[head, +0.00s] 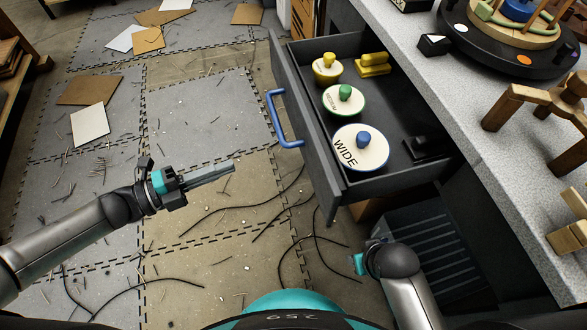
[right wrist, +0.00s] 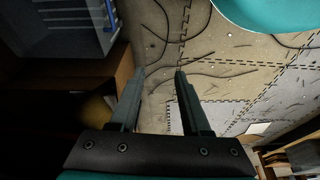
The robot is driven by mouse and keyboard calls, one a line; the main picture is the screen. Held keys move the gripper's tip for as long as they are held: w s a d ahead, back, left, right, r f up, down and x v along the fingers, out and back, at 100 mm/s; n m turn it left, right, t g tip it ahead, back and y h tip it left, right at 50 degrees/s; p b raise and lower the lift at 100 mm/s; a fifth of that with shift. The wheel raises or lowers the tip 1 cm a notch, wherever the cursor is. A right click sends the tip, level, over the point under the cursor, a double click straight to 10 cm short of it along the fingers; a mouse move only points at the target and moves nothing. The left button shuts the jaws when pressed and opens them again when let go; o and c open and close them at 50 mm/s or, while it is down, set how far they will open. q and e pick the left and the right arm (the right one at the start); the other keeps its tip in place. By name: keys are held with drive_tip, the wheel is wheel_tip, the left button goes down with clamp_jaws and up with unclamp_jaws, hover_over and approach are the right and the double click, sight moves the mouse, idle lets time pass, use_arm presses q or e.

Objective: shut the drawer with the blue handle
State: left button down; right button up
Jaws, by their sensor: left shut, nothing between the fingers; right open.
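The dark grey drawer (head: 335,190) stands pulled out from under the bench in the head view. Its blue handle (head: 280,118) is on the front panel, which faces left. Inside lie a white disc marked WIDE with a blue knob (head: 361,150), a disc with a green knob (head: 344,98), one with a yellow knob (head: 327,67) and yellow blocks (head: 373,64). My left gripper (head: 232,168) is shut and empty, left of and below the handle, apart from it. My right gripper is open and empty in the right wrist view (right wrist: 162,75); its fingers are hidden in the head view.
The grey bench top (head: 440,75) carries a round black stand (head: 525,55) and wooden pieces (head: 540,110). A dark ribbed unit (head: 425,240) lies below the drawer. Loose canes (head: 215,205) and paper sheets (head: 90,118) lie on the floor mats.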

use_arm(q)
drive_tip(key=s+d+r+m+g+h, duration=0.1)
drive_tip(key=s+r+m+g+h, duration=0.1)
drive_tip(key=s+m+g, duration=0.15)
drive_tip(key=b, duration=0.3)
approach(310, 160)
drive_tip(key=shift+t, duration=0.25)
drive_tip(key=x, duration=0.5)
drive_tip(key=shift+d+f, duration=0.1)
drive_tip(key=shift+d, duration=0.1)
drive_tip(key=shift+b+x, duration=0.3)
drive_tip(key=shift+x, duration=0.45)
use_arm(e)
wheel_tip(310, 160, up, 8)
drive_tip(key=w+t, duration=0.1)
drive_tip(key=shift+a+r, duration=0.2)
drive_tip(key=shift+r, duration=0.05)
drive_tip(key=shift+w, duration=0.1)
